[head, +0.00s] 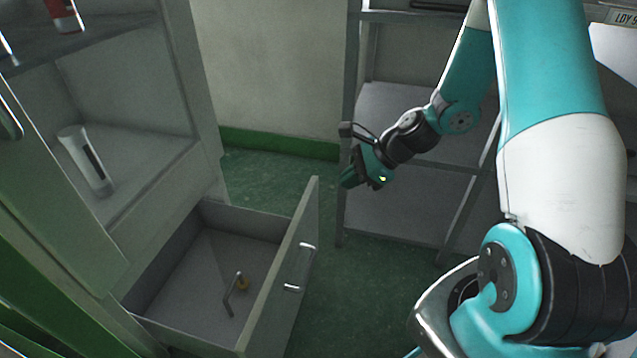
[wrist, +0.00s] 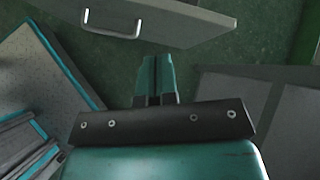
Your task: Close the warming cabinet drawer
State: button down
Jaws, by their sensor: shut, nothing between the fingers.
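The warming cabinet drawer (head: 285,275) is pulled well out of the lower part of the grey cabinet (head: 185,215) in the head view. Its front panel carries a metal bar handle (head: 303,268). The drawer front (wrist: 190,18) and the handle (wrist: 112,27) also show at the top of the wrist view. My gripper (head: 352,180) is shut and empty, up and to the right of the drawer front in the head view, apart from it. In the wrist view its closed fingers (wrist: 154,75) point toward the drawer, with green floor between.
Inside the drawer lies a small metal hooked item with a brass-coloured part (head: 238,287). A grey shelf rack (head: 400,210) stands behind my arm. Green floor (head: 345,300) is clear right of the drawer.

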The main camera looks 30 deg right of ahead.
aim_at(309, 201)
jog(key=d+f+m+t, duration=0.1)
jog(key=d+f+m, duration=0.1)
jog(key=d+m, duration=0.2)
jog(key=shift+m, duration=0.4)
jog(key=b+x, duration=0.2)
jog(key=x, duration=0.4)
jog(key=b+x, duration=0.3)
jog(key=x, duration=0.3)
jog(key=shift+w+a, duration=0.1)
jog(key=shift+w, duration=0.35)
jog(key=shift+w+a+r+b, duration=0.2)
jog(key=shift+w+a+b, duration=0.1)
jog(key=shift+w+a, duration=0.1)
jog(key=shift+w+a, duration=0.1)
